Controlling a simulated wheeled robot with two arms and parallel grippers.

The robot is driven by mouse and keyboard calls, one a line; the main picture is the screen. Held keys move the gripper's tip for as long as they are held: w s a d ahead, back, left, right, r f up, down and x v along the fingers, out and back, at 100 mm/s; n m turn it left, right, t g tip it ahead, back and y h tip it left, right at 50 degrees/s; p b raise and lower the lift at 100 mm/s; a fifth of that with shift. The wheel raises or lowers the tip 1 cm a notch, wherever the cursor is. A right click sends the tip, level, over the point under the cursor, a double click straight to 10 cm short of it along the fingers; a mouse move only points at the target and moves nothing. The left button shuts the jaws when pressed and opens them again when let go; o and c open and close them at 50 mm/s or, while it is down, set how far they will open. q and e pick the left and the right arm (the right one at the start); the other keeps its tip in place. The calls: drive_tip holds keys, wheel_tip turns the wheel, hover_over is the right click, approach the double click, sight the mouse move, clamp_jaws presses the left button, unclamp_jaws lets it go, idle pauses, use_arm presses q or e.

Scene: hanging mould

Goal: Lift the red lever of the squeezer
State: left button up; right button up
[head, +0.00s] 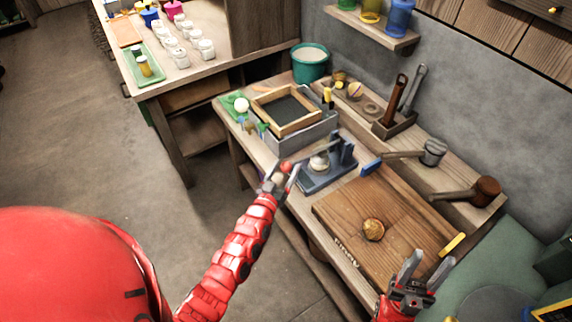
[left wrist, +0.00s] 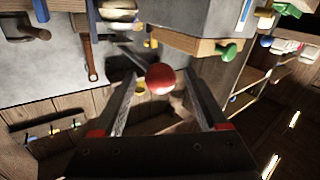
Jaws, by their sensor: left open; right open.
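The squeezer (head: 328,170) is a blue-grey press on the workbench, with a pale round piece in its middle. Its lever ends in a red ball knob (head: 286,166), which points toward my left gripper. My left gripper (head: 283,171) is open at the bench's front edge, with its fingers around or just short of the knob. In the left wrist view the red knob (left wrist: 160,79) appears between the two open fingertips, with a gap on each side. My right gripper (head: 410,268) is open and empty near the wooden board's front right corner.
A wooden board (head: 345,205) with a round brown lump (head: 373,230) lies right of the squeezer. A framed screen (head: 286,112) on a grey box stands behind it to the left. Mallets (head: 470,192) lie on the rear ledge. The floor at left is clear.

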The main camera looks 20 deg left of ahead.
use_arm(q)
drive_tip(key=shift+w, duration=0.65)
clamp_jaws()
